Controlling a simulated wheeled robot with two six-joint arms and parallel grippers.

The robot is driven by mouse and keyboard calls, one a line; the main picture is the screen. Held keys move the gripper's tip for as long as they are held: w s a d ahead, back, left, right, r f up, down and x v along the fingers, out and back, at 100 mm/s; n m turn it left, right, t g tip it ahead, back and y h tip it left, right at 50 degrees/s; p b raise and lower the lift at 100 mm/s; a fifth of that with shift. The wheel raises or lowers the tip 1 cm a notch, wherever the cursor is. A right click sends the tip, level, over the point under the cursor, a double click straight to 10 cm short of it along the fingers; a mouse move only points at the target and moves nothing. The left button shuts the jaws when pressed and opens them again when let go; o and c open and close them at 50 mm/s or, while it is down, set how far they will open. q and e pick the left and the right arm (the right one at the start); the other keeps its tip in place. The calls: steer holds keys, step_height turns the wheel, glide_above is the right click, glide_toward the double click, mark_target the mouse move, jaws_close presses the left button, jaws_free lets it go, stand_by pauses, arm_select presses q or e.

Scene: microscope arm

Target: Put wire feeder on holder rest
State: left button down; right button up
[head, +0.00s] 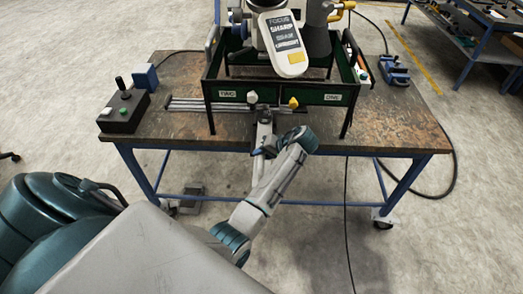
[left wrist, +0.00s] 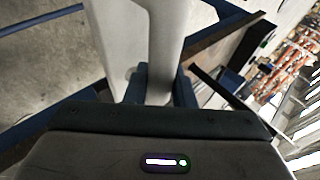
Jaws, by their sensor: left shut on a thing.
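My left gripper (head: 262,146) is at the front edge of the workbench, below the middle of the green frame. It is shut on a pale grey piece (head: 264,123). In the left wrist view this pale piece (left wrist: 145,40) stands large and smooth between the dark blue fingers (left wrist: 160,88). It may be the wire feeder; its far end is out of that view. A white knob (head: 252,97) and a yellow-tipped part (head: 293,103) sit just above the gripper, at the frame's front. I cannot tell which part is the holder rest. My right gripper is not in view.
The green frame (head: 326,98), labelled TWO and ONE, stands on the workbench (head: 400,128) under a white-headed machine (head: 283,45). A black control box (head: 124,108) is at the left, a blue vise (head: 394,70) at the right. The front right tabletop is bare.

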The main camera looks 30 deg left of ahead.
arm_select(q)
steer(key=shift+w+a, duration=0.1)
steer(key=shift+a, duration=0.15)
steer(key=c, duration=1.4)
jaws_free()
steer(key=shift+d, duration=0.25)
steer(key=shift+o, duration=0.8)
steer(key=shift+d, duration=0.1)
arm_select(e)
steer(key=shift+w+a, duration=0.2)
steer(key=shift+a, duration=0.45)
arm_select(q)
steer(key=b+v, duration=0.3)
steer(key=v, duration=0.9)
steer(key=shift+b, duration=0.4)
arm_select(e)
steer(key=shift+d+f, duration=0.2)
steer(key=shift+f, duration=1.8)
